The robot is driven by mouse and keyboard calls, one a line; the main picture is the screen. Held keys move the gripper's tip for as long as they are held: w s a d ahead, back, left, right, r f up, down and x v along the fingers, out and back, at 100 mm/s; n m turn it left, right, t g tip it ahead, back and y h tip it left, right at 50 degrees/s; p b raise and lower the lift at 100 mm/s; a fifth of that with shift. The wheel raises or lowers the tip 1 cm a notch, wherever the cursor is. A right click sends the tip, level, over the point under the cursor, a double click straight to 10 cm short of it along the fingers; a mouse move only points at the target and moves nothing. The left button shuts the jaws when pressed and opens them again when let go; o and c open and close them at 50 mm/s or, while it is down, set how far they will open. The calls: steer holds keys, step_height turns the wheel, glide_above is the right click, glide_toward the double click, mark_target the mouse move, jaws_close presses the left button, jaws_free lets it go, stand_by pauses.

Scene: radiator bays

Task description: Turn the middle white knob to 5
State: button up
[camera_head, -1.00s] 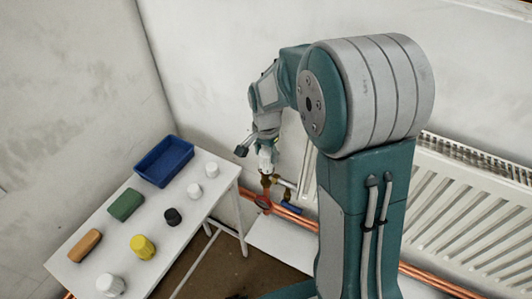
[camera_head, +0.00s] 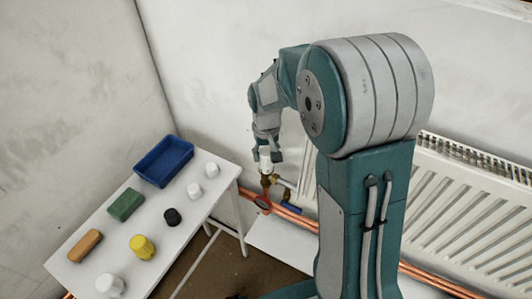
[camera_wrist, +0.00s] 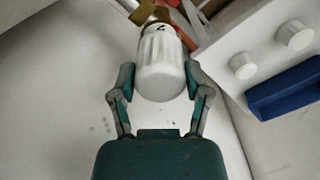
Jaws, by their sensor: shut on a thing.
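A white ribbed knob (camera_head: 265,155) sits on a brass valve (camera_head: 267,181) low on the wall beside the radiator. In the wrist view the knob (camera_wrist: 162,66) points toward the camera, with a dark number that looks like a 2 near its far end. My gripper (camera_head: 267,157) is around the knob, and in the wrist view its two fingers (camera_wrist: 160,82) press on the knob's left and right sides. The valve's far side is hidden. I cannot tell from these views whether this knob is the middle one.
A white table (camera_head: 226,173) at left holds a blue tray (camera_head: 164,161), a green block (camera_head: 126,204), an orange block (camera_head: 85,245), and loose white, black and yellow knobs. Copper pipes (camera_head: 428,281) run under the radiator (camera_head: 470,205).

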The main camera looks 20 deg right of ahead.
mark_target(265, 151)
steer(key=shift+n, duration=2.2)
steer(key=o, duration=1.1)
steer(key=shift+w, duration=0.1)
steer(key=shift+o, duration=0.2)
steer(key=shift+a, duration=0.1)
step_height(265, 151, up, 12)
steer(key=shift+o, duration=0.2)
steer(key=shift+f, duration=0.1)
